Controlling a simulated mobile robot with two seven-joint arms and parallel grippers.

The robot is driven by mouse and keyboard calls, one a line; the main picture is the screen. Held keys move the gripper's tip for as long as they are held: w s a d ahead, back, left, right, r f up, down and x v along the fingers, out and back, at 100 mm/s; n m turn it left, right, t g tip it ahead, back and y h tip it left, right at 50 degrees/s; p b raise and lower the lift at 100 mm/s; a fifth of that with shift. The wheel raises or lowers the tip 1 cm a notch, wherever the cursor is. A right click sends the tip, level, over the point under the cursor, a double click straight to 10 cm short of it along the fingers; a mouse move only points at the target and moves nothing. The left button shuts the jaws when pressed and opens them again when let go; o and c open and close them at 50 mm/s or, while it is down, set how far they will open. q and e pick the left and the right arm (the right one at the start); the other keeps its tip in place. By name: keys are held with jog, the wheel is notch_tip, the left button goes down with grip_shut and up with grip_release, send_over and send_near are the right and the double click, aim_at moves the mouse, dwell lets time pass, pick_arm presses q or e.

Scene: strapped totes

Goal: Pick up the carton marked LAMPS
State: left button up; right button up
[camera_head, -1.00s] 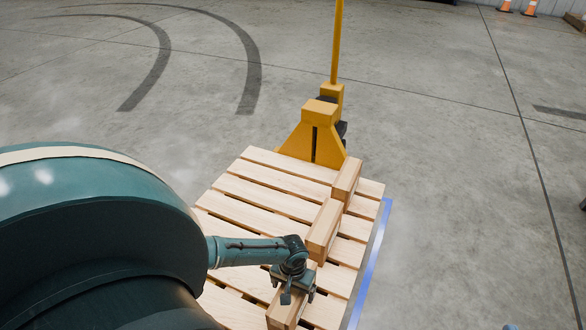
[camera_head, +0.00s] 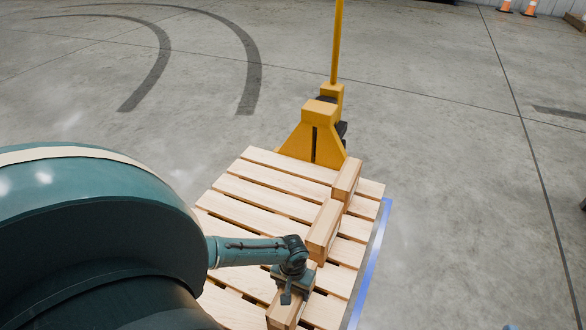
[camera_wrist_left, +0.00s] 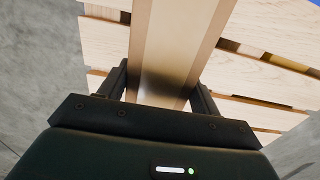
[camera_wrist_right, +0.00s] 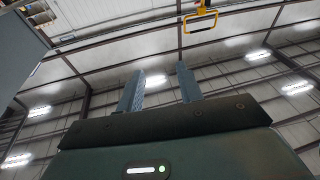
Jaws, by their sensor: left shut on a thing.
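Three long tan cartons stand in a row along the right side of a wooden pallet: a far one (camera_head: 346,183), a middle one (camera_head: 324,230) and a near one (camera_head: 283,312). No LAMPS marking can be read on any of them. My left gripper (camera_head: 293,284) is over the near carton, pointing down. In the left wrist view its fingers are on both sides of this carton (camera_wrist_left: 172,50), shut on it. Whether the carton is clear of the slats cannot be told. My right gripper (camera_wrist_right: 160,90) shows only in its wrist view, open and empty, facing the ceiling.
The slatted pallet (camera_head: 262,188) lies on the concrete floor, with a blue line (camera_head: 369,265) along its right side. A yellow pallet jack (camera_head: 318,125) stands at its far end. Orange cones (camera_head: 529,8) stand far back.

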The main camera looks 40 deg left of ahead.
pick_arm(q)
grip_shut()
jog(key=shift+r, duration=0.1)
